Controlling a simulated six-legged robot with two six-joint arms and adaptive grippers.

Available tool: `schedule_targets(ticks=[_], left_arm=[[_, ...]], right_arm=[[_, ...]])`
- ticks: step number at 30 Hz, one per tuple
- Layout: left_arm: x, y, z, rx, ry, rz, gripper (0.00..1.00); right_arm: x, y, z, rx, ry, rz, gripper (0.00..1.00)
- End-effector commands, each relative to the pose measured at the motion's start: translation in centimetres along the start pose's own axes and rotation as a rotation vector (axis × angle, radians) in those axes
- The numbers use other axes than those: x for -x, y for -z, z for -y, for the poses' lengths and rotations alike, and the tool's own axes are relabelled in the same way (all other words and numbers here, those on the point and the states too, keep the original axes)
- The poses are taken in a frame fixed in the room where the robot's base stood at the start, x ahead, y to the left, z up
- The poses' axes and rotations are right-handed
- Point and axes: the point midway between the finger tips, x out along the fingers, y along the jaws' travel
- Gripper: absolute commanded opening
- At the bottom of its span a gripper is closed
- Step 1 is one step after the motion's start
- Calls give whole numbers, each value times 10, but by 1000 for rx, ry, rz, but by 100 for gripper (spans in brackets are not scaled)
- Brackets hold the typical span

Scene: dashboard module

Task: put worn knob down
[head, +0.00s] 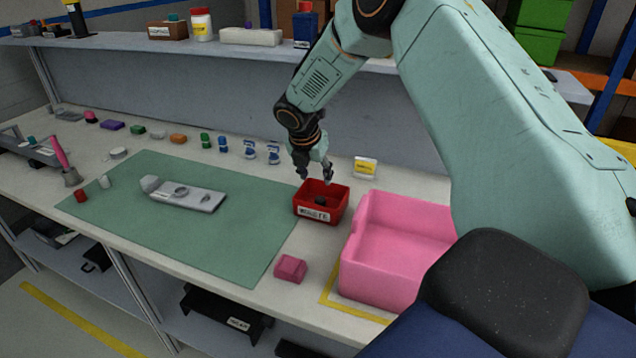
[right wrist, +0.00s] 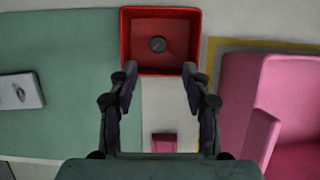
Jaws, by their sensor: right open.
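The worn knob (head: 320,201) is a small dark round piece lying inside the red bin (head: 322,213), which has a white label on its front. In the right wrist view the knob (right wrist: 158,44) rests on the floor of the red bin (right wrist: 190,68), near its middle. My right gripper (head: 314,180) is above the bin, with its fingers spread and nothing between them. In the right wrist view the open fingers (right wrist: 160,88) stand apart, and the knob lies beyond their tips. My left gripper is not in view.
The green mat (head: 240,235) bears a grey dashboard module (head: 188,194). A large pink crate (head: 385,270) stands right of the bin, and a small pink block (head: 291,268) lies in front. A yellow-labelled card (head: 366,166) stands behind. Several small coloured parts line the bench's back.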

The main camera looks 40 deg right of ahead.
Motion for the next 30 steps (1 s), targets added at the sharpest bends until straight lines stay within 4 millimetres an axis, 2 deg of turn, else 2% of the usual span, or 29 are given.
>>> schedule_targets(ticks=[3,7,30], left_arm=[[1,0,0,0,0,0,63],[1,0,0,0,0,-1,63],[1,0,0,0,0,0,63]], right_arm=[[14,0,0,-1,-2,0,49],[20,0,0,-1,0,0,49],[22,1,0,0,0,0,49]])
